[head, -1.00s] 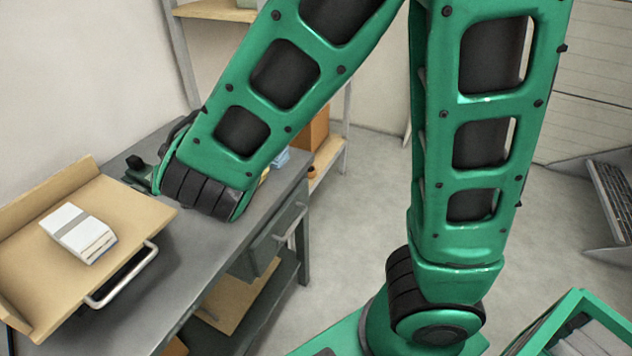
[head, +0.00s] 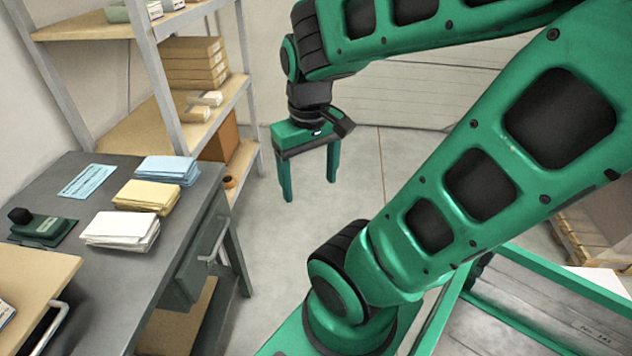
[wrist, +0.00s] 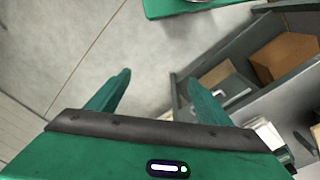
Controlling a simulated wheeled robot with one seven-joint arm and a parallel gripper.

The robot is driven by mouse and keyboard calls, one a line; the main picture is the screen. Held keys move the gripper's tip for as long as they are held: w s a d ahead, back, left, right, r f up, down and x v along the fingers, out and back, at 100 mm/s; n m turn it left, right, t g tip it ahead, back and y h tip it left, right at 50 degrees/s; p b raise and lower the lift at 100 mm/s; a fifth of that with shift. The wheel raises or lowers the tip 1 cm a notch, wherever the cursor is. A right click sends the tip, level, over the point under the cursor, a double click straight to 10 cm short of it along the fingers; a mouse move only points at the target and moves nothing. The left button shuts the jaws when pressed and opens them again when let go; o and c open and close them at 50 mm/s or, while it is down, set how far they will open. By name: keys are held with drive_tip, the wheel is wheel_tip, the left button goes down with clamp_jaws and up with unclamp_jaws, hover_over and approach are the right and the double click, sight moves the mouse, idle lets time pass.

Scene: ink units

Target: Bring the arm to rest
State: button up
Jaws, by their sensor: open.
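My gripper (head: 309,192) hangs from my green arm in the middle of the head view, its two green fingers pointing down. The fingers are apart with nothing between them. It is over open floor, to the right of the grey workbench (head: 92,300). In the wrist view my gripper (wrist: 160,82) also shows both fingers spread and empty, with bare floor beyond them.
Paper stacks in white (head: 120,230), yellow (head: 147,196) and blue (head: 166,170) lie on the workbench, near a dark green stamp device (head: 42,229). A shelf (head: 150,125) with brown boxes (head: 190,63) stands behind. The floor (head: 395,165) beyond my gripper is clear.

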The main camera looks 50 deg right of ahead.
drive_tip(key=s, duration=0.1)
drive_tip(key=s+m, duration=0.2)
drive_tip(key=shift+r+y, duration=0.3)
drive_tip(key=shift+w+f+g, duration=0.25)
drive_tip(key=shift+w+g, duration=0.05)
drive_tip(key=shift+w, duration=0.3)
